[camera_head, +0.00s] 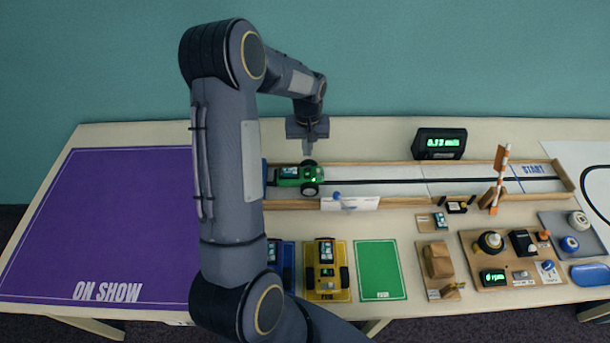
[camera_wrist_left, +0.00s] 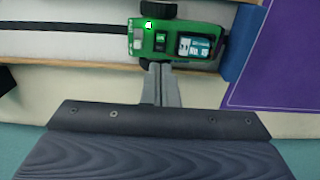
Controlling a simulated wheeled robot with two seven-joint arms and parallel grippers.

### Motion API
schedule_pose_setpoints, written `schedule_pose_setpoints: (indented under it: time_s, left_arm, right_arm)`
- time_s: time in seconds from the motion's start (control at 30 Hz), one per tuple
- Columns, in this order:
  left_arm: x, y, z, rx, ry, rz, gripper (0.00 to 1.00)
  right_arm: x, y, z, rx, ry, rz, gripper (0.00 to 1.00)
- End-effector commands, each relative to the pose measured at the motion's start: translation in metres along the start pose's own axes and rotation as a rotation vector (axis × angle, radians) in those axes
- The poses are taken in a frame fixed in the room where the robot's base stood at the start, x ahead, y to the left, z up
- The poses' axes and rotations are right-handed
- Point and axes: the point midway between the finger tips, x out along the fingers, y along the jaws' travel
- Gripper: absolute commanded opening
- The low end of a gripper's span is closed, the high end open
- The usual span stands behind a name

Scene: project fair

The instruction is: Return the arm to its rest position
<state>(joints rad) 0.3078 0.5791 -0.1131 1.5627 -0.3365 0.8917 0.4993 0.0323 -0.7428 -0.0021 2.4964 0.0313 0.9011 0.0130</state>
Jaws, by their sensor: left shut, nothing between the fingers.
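My left gripper (camera_head: 309,146) hangs over the back side of the track, just behind a small green car. Its fingers are together and empty; they also show in the left wrist view (camera_wrist_left: 161,72). The green car (camera_head: 299,176) stands at the left end of the track, and it shows in the left wrist view (camera_wrist_left: 178,44) just beyond the fingertips. I cannot tell whether the fingertips touch the car. My left arm (camera_head: 226,140) rises across the head view and bends back toward the track. My right gripper is not in view.
The wooden-edged track (camera_head: 400,181) runs right to a striped barrier (camera_head: 499,180). A speed display (camera_head: 440,143) stands behind it. A yellow car (camera_head: 326,270), a green mat (camera_head: 380,270) and a parts board (camera_head: 511,258) lie in front. The purple mat (camera_head: 110,220) at left is bare.

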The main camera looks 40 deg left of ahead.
Motion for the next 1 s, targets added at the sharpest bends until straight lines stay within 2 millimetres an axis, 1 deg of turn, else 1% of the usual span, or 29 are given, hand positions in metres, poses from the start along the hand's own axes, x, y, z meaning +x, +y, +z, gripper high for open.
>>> schedule_pose_setpoints:
  time_s: [0.5, 0.57, 0.67, 0.77, 0.8, 0.87, 0.9, 0.97, 1.0]
  left_arm:
    - [-0.001, 0.0, 0.0, 0.0, 0.001, 0.001, 0.0]
    - [-0.006, 0.001, 0.003, 0.005, 0.005, 0.009, 0.0]
    - [-0.031, 0.003, 0.015, 0.028, 0.023, 0.045, 0.0]
    - [-0.072, 0.006, 0.044, 0.077, 0.053, 0.109, 0.0]
    - [-0.089, 0.007, 0.06, 0.103, 0.067, 0.141, 0.0]
    - [-0.112, 0.008, 0.086, 0.145, 0.09, 0.188, 0.0]
    - [-0.126, 0.008, 0.104, 0.176, 0.107, 0.219, 0.0]
    - [-0.143, 0.007, 0.132, 0.222, 0.132, 0.264, 0.0]
    - [-0.153, 0.006, 0.151, 0.253, 0.151, 0.293, 0.0]
  right_arm:
    - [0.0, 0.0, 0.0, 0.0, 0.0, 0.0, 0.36]
    - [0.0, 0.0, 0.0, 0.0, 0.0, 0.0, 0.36]
    - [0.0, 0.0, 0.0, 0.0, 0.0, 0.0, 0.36]
    - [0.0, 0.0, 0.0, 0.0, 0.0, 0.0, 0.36]
    - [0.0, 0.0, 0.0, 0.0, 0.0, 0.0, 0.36]
    - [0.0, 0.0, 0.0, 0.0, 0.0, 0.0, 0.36]
    - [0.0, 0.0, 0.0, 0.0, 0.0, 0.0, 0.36]
    - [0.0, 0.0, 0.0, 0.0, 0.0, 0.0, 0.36]
    - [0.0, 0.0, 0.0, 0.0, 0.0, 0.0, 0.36]
